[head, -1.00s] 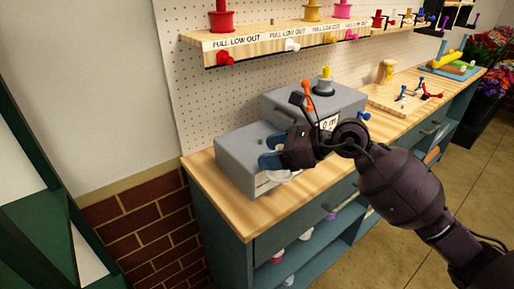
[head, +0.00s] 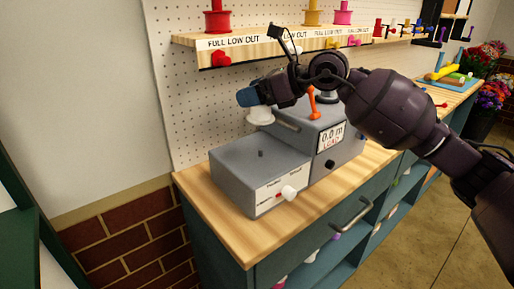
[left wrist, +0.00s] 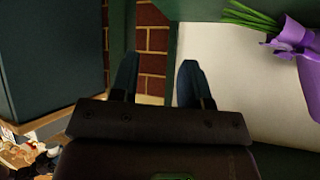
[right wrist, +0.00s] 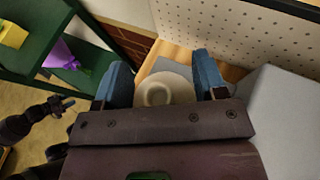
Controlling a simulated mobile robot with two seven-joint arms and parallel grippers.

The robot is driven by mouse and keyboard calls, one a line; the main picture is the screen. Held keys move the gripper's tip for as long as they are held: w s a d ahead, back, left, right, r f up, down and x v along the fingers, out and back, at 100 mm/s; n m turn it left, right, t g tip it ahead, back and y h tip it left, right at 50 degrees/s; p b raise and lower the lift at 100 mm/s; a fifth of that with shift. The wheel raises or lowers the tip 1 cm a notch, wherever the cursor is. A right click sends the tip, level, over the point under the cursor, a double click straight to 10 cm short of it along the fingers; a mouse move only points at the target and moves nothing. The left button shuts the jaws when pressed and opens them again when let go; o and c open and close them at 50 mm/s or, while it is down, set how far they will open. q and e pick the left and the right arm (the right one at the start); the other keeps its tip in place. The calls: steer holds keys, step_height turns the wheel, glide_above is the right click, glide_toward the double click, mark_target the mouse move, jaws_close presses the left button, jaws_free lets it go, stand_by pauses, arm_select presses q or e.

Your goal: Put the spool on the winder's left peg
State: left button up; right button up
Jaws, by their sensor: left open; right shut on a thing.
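The grey winder stands on the wooden bench, with a lower left box (head: 235,180) and a taller right part. Its left peg (head: 261,153) is a short dark stub on top of the lower box, bare. My right gripper (head: 256,98) is shut on a white spool (head: 260,115), held in the air above and behind the left peg, apart from it. In the right wrist view the spool (right wrist: 158,92) sits between the blue fingertips. My left gripper (left wrist: 156,80) is open and empty; it is outside the head view.
The taller part has a display (head: 331,138) and an orange lever (head: 313,103). A white knob (head: 289,192) sticks out of the lower box's front. A shelf (head: 240,45) with red, yellow and pink spools hangs above, behind my right gripper. Bare bench (head: 215,205) lies to the left.

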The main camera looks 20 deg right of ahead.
step_height(320, 180, down, 10)
steer(key=shift+r+b, duration=0.15)
steer(key=shift+b, duration=0.65)
steer(key=shift+r, duration=0.1)
steer(key=o, duration=1)
steer(key=shift+c, duration=0.2)
